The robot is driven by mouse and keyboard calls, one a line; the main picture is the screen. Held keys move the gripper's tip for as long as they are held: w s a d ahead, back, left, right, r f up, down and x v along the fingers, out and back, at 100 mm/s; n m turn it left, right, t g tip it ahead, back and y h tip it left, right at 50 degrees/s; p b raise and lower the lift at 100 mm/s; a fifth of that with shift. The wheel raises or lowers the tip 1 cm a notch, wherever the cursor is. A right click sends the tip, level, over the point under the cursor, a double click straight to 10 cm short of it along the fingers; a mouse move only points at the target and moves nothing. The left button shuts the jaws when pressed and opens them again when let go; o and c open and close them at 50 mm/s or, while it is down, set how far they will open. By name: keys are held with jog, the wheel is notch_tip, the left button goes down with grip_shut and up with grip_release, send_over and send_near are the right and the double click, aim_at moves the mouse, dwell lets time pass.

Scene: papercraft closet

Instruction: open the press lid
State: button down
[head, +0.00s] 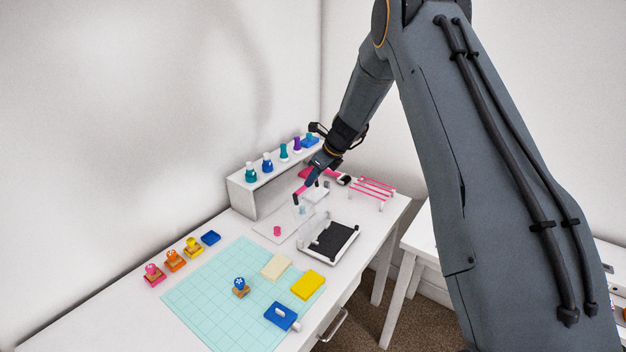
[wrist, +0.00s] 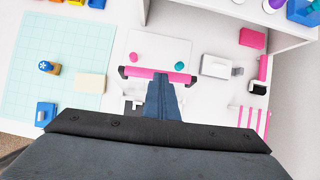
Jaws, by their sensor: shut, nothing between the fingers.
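The press seems to be the white-framed tray with a black pad (head: 338,238) near the table's right edge; the black pad is uncovered in the head view. A pale upright part (head: 313,222) stands at its left back side. A pink bar with black ends (wrist: 150,74) crosses just ahead of my gripper (wrist: 162,82) in the wrist view; it also shows in the head view (head: 307,188). My gripper is shut and empty, its tips at or very near the bar; contact is unclear. My arm hides most of the press in the wrist view.
A pale board (wrist: 160,45) holds a pink piece and a teal piece. A white shelf (head: 240,195) with several bottles stands behind. A pink rack (head: 374,187) is to the right. A teal mat (head: 215,295) with stamps and blocks lies in front.

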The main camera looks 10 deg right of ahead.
jog(key=shift+a, duration=0.1)
jog(key=w+a+r+p, duration=0.2)
jog(key=w+a+r, duration=0.2)
jog(key=r, duration=0.3)
jog(key=s+d+f+n+g+h+b, duration=0.1)
jog(key=s+d+f+n+b, duration=0.1)
jog(key=s+n, duration=0.7)
jog(key=s+d+f+n+h+b, duration=0.2)
jog(key=s+n+b, duration=0.4)
jog(key=s, duration=1.2)
jog(key=s+d+f+n+g+h+b, duration=0.1)
jog(key=s+d+f+n+b, duration=0.2)
jog(key=s+n, duration=0.8)
jog(key=s+d+b, duration=0.1)
jog(key=s+d, duration=0.1)
jog(key=s, duration=0.1)
jog(key=shift+s+d+f+n+g, duration=0.2)
jog(key=shift+s+d+n+g, duration=0.05)
jog(key=shift+s+n+g, duration=0.05)
